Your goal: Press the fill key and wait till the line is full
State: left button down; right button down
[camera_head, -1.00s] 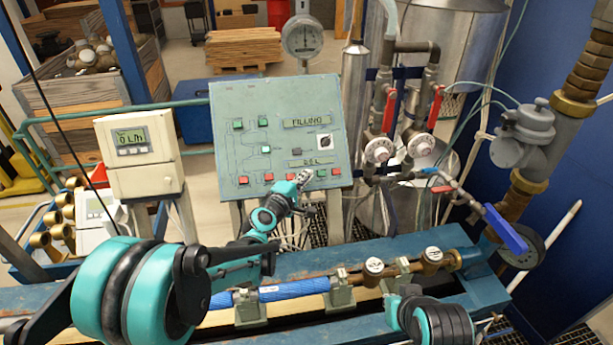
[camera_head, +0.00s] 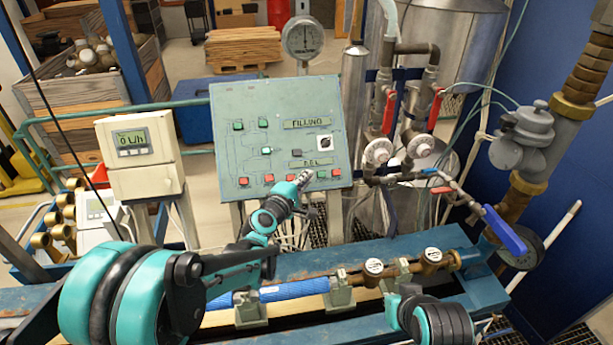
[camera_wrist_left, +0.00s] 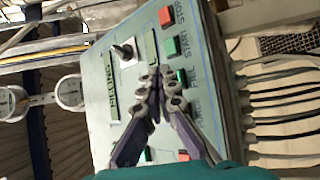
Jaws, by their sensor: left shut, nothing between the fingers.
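The green control panel (camera_head: 228,112) stands tilted behind the bench. My left gripper (camera_head: 306,176) reaches it from the left, at its lower row of keys. The gripper is shut and empty, and hides part of that row in the head view. In the left wrist view the gripper's fingertips (camera_wrist_left: 160,72) are together, close beside a green key (camera_wrist_left: 182,76) next to a label that seems to read FILL. Whether they touch it, I cannot tell. Another green key (camera_wrist_left: 173,46) and a red key (camera_wrist_left: 166,16) lie beyond.
A meter box (camera_head: 134,139) reads 0 L/h. A blue pipe (camera_head: 295,290) and brass fittings (camera_head: 433,255) lie along the blue bench (camera_head: 455,240) below my arm. Red-handled valves (camera_head: 388,110) and a blue-handled valve (camera_head: 504,228) stand to the right.

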pick_arm(q)
jog(key=shift+s+d+r+p, duration=0.2)
jog(key=shift+s+r+p, duration=0.35)
jog(key=shift+s+r, duration=0.35)
jog(key=shift+s+d+r+p, duration=0.15)
jog(key=shift+s+r+p, duration=0.4)
jog(key=shift+s+r, duration=0.3)
jog(key=shift+f, duration=0.1)
jog(key=shift+s+d+r+p, duration=0.15)
jog(key=shift+s+r+p, duration=0.15)
jog(key=shift+s+r, duration=0.3)
jog(key=shift+f, duration=0.1)
